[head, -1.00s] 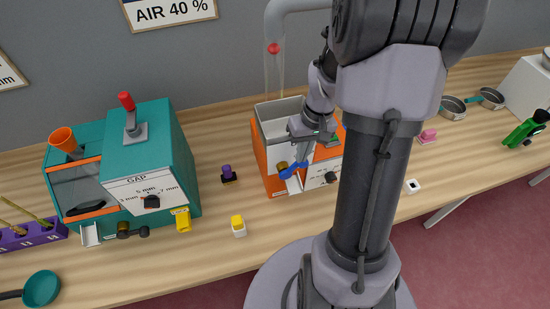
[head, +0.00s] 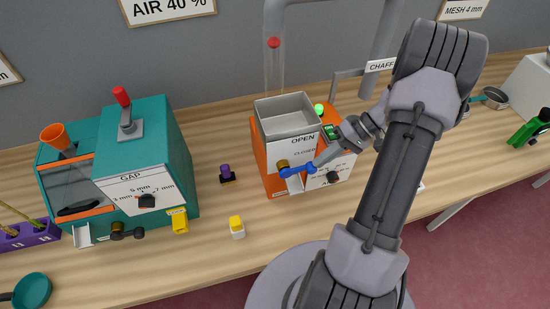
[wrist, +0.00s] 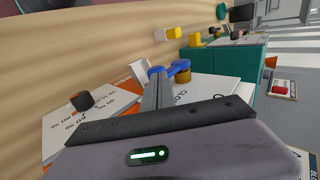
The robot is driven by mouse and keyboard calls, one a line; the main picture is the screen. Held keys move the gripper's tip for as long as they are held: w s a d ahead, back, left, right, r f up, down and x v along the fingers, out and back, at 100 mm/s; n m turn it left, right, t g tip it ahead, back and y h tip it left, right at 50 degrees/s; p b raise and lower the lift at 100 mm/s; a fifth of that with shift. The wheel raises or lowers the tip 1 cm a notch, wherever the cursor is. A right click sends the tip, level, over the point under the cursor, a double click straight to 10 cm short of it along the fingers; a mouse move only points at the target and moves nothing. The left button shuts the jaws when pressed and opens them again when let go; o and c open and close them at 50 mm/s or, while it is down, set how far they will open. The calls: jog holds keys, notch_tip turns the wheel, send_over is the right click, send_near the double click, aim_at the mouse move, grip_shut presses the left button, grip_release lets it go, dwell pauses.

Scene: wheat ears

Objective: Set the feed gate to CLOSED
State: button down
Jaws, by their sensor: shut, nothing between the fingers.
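The feed gate's blue lever (head: 298,171) is on the front of the orange machine (head: 262,165), next to a brass knob (head: 283,164). It points right and slightly up, below the OPEN and CLOSED lettering. My gripper (head: 318,163) comes in from the right with its tip at the lever's right end. In the wrist view my shut, empty fingers (wrist: 158,88) reach toward the blue lever (wrist: 180,66); I cannot tell whether they touch it. Part of the lettering is hidden in the wrist view.
A green lamp (head: 319,109) is lit on the orange machine. A black knob (head: 333,176) sits right of the lever. A teal machine (head: 165,140) stands left, with a purple-topped piece (head: 226,174) and a yellow-topped block (head: 237,227) between.

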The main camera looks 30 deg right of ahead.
jog(key=shift+d+f+b, duration=0.2)
jog(key=shift+f+b, duration=0.1)
jog(key=shift+f, duration=0.25)
jog(key=shift+s, duration=0.1)
